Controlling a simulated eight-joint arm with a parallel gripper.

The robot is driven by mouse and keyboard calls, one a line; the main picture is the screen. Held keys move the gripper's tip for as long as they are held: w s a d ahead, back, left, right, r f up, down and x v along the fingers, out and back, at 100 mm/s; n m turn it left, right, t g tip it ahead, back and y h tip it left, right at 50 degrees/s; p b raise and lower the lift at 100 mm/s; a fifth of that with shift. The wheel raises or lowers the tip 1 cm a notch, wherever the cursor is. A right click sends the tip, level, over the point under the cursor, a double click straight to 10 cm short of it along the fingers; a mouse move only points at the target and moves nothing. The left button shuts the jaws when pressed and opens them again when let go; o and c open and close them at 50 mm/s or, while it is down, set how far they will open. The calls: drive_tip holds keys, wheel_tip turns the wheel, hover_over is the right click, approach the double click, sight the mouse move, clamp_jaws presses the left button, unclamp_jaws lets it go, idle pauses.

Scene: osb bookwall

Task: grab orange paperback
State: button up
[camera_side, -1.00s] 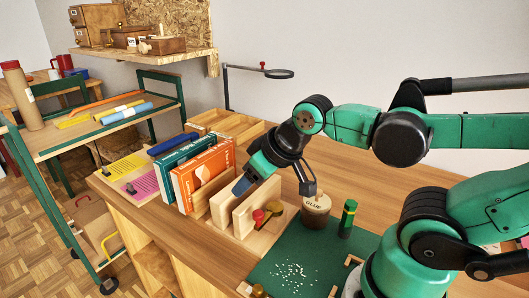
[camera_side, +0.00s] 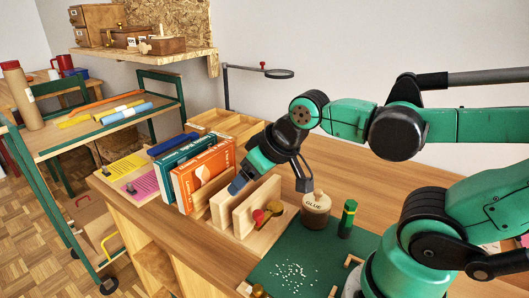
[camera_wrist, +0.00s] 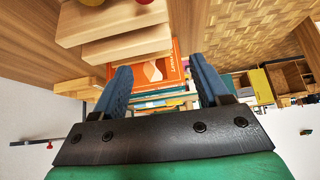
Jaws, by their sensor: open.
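The orange paperback (camera_side: 203,176) stands upright in the row on the bench, beside a teal book (camera_side: 180,162) and left of two pale wooden boards (camera_side: 230,206). My gripper (camera_side: 238,184) is above the boards, just right of the orange paperback and apart from it. In the wrist view, the orange paperback (camera_wrist: 158,68) shows beyond and between the two blue fingers of my gripper (camera_wrist: 162,78). The fingers are apart with nothing between them.
A dark blue item (camera_side: 172,143) lies behind the teal book. A glue pot (camera_side: 315,210) and a green marker (camera_side: 347,218) stand right of the boards. A red-knobbed item (camera_side: 260,216) is at the front board. A wooden tray (camera_side: 245,127) lies behind.

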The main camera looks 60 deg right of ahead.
drive_tip(key=w+d+r+m+g, duration=0.1)
drive_tip(key=w+r+m+g, duration=0.15)
drive_tip(key=w+m, duration=0.25)
drive_tip(key=m+g, duration=0.4)
drive_tip(key=m, duration=0.7)
hover_over(205, 154)
drive_tip(key=shift+s+a+f, duration=0.15)
drive_tip(key=shift+s+f, duration=0.05)
drive_tip(key=shift+f, duration=0.3)
drive_tip(key=shift+s+a+f, duration=0.1)
drive_tip(key=shift+s+f, duration=0.05)
drive_tip(key=shift+f, duration=0.35)
drive_tip(key=shift+w+d+f+m+g, duration=0.15)
drive_tip(key=shift+w+f+m, duration=0.1)
drive_tip(key=shift+m, duration=0.15)
drive_tip(key=shift+w+d+f+m+g, duration=0.1)
drive_tip(key=shift+f+m, duration=0.15)
drive_tip(key=shift+m, duration=0.15)
drive_tip(key=shift+f, duration=2.8)
clamp_jaws()
